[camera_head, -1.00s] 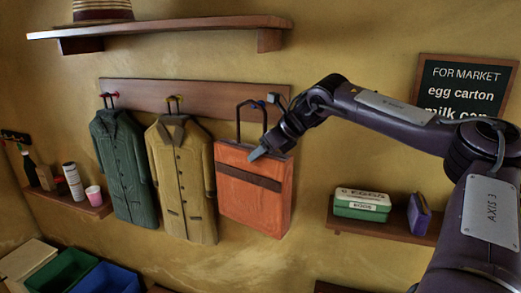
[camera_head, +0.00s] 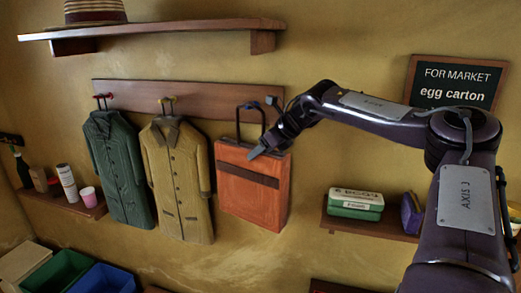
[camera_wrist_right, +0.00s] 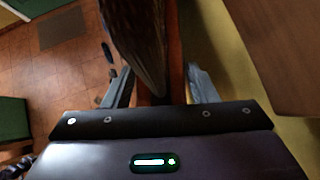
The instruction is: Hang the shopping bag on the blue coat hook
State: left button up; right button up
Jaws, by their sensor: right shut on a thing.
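The orange shopping bag (camera_head: 240,196) has a dark band and a dark upright handle loop (camera_head: 250,122). It is upright in front of the wall, right of the tan coat. My right gripper (camera_head: 262,148) is shut on its upper right part. In the right wrist view, the bag's orange edge (camera_wrist_right: 175,62) lies between the fingers (camera_wrist_right: 160,88). My left gripper is not in view.
The green coat (camera_head: 121,170) and tan coat (camera_head: 176,185) hang on the rail (camera_head: 190,97) to the left. A shelf (camera_head: 160,33) is above. A small right shelf (camera_head: 365,226) holds a green-and-white carton (camera_head: 355,204). Bare wall lies between it and the bag.

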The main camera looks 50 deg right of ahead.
dwell(0.4)
jog(key=o, duration=1.5)
jog(key=shift+o, duration=0.2)
jog(key=shift+s, duration=0.1)
jog(key=shift+s+d+r+b, duration=0.1)
jog(key=shift+s+r+b, duration=0.3)
jog(key=shift+b, duration=0.1)
jog(key=b+v, duration=0.2)
jog(key=v, duration=0.3)
jog(key=shift+s+r+b, duration=0.15)
jog(key=shift+r+b, duration=0.05)
jog(key=shift+b, duration=0.2)
jog(key=shift+s+d+r, duration=0.1)
jog(key=shift+s+r, duration=0.25)
jog(key=shift+r, duration=0.1)
jog(key=shift+f, duration=0.1)
